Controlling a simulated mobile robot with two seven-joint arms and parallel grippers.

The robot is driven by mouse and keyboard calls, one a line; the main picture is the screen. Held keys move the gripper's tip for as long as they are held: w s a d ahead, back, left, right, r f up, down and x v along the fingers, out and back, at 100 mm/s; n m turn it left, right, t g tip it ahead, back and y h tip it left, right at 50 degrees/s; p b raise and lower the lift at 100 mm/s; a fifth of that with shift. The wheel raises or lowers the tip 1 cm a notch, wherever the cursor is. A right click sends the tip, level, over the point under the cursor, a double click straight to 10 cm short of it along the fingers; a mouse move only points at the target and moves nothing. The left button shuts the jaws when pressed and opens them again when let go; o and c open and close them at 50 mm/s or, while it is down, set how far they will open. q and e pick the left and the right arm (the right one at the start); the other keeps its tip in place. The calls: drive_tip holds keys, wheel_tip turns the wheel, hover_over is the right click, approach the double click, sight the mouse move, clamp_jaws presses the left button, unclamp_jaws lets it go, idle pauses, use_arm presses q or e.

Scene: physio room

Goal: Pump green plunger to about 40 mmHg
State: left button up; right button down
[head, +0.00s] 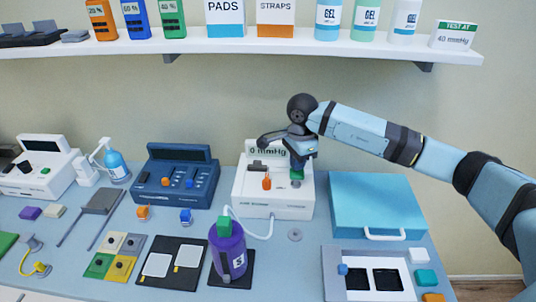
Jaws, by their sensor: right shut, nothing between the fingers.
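The white pump unit (272,206) stands on the table with a display (268,150) that reads "0 mmHg", partly covered by my gripper. Its green plunger (296,176) is on the right of its top, with an orange lever (266,182) to the left. My right gripper (298,164) is shut and empty, pointing down right over the plunger. I cannot tell whether it touches it. A pale hose (262,236) runs from the unit to a purple cuff (228,248) with a green top. My left gripper is not in view.
A teal case (378,204) stands close on the unit's right, and a blue device (178,178) on its left. A shelf (260,48) runs above, holding boxes, bottles and a sign (454,36) reading "TEST AT 40 mmHg". A pad tray (334,270) lies front right.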

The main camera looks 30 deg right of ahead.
sight(297, 172)
drive_tip(key=shift+f+b, duration=1.6)
drive_tip(key=shift+f, duration=0.7)
drive_tip(key=shift+r+p, duration=1.35)
drive_tip(key=shift+r, duration=1.4)
drive_tip(key=shift+f, duration=0.15)
